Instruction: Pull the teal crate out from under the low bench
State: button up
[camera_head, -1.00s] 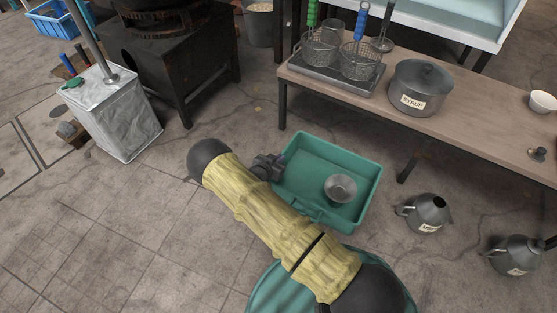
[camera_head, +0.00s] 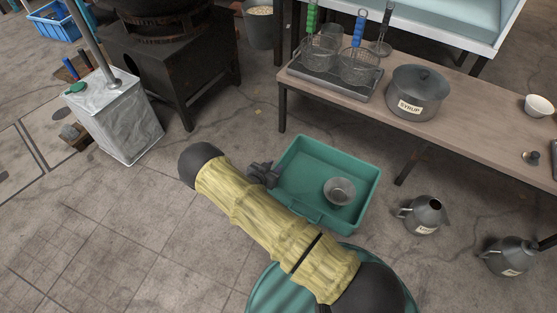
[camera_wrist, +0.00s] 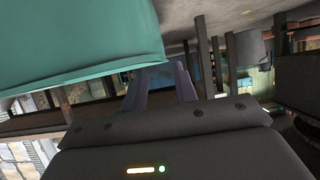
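The teal crate (camera_head: 296,212) sits on the floor in front of the low bench (camera_head: 464,125), clear of the bench top in the head view. A small metal bowl (camera_head: 340,190) is inside it. My gripper (camera_head: 268,173) is low at the crate's left side, close to its rim. In the wrist view the crate's teal wall (camera_wrist: 75,40) fills the upper left, and my gripper's fingers (camera_wrist: 160,82) stand apart with a gap between them, next to the crate's lower edge. They appear empty. My arm hides part of the crate's near left side.
Two metal jugs stand right of the crate, one nearer (camera_head: 427,214) and one farther right (camera_head: 510,256). A syrup pot (camera_head: 416,92) and strainers (camera_head: 340,62) are on the bench. A black stove (camera_head: 165,70) and silver can (camera_head: 120,120) stand left. Floor at lower left is clear.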

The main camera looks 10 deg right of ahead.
jog(key=p+v, duration=0.5)
jog(key=v, duration=0.7)
jog(key=shift+s, duration=0.15)
